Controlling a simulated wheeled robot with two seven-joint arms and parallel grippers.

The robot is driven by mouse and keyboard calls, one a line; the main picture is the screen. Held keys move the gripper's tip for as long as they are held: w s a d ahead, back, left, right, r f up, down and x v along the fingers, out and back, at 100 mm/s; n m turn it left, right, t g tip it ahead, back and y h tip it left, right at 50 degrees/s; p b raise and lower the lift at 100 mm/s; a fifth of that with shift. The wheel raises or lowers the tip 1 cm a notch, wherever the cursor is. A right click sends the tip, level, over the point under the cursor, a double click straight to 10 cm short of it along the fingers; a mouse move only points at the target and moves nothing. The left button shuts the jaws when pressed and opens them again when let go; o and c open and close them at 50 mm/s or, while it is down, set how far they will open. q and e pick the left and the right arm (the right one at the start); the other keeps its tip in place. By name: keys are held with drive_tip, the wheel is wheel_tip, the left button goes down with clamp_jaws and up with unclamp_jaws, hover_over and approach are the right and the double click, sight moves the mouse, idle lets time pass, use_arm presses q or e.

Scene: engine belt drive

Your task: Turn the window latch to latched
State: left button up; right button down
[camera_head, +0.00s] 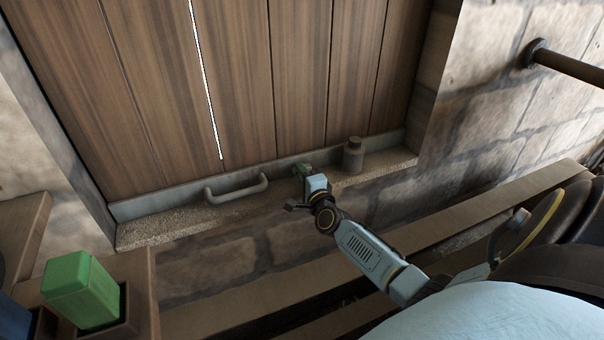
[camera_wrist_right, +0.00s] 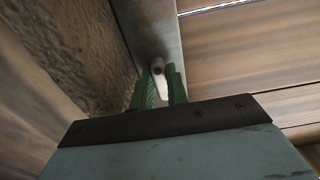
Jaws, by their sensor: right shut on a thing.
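The wooden window shutter (camera_head: 240,75) stands closed above a stone sill, with a grey metal rail (camera_head: 150,203) along its bottom. My right gripper (camera_head: 303,170) is at that rail, between the handle and a small jar. In the right wrist view its green fingers (camera_wrist_right: 160,88) are shut on a small pale latch lever (camera_wrist_right: 158,70) mounted on the metal rail. The lever's lower part is between the fingers, and its pivot end shows above them. In the head view the latch is hidden by my gripper. My left gripper is not in view.
A grey pull handle (camera_head: 237,190) sticks out from the rail left of my gripper. A brown jar (camera_head: 353,156) stands on the sill to the right. A green block (camera_head: 82,290) sits in a wooden box at lower left. A dark bar (camera_head: 575,67) juts from the right wall.

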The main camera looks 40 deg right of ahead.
drive_tip(key=c, duration=1.4)
unclamp_jaws()
